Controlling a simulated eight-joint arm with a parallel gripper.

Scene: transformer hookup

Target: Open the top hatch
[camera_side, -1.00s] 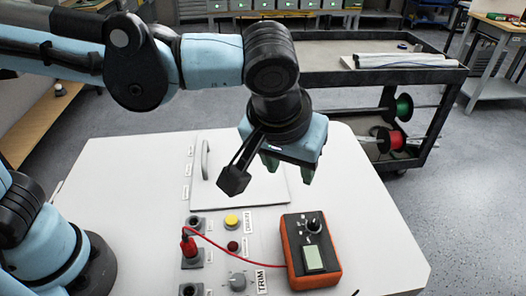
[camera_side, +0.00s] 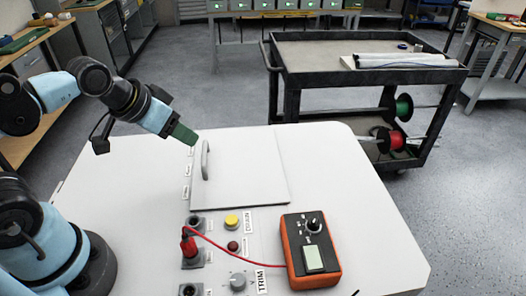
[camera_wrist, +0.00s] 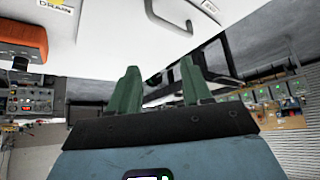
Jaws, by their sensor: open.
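The top hatch (camera_side: 245,178) is a flat, pale square panel lying shut on the white top. Its grey bar handle (camera_side: 206,160) stands along the left edge. My gripper (camera_side: 192,138) is tilted down toward the handle, with green fingertips close to its upper end in the side view. I cannot tell whether they touch it. In the wrist view the two green fingers of my gripper (camera_wrist: 160,82) are spread apart with nothing between them. A looped bar, apparently the handle (camera_wrist: 168,22), shows beyond the fingertips at the top.
An orange multimeter (camera_side: 311,250) sits front right of the hatch. A red lead (camera_side: 235,252) runs from it to a red plug (camera_side: 188,245) in a socket. A yellow button (camera_side: 232,221) and a knob (camera_side: 238,282) are near. A dark cart (camera_side: 360,75) stands behind.

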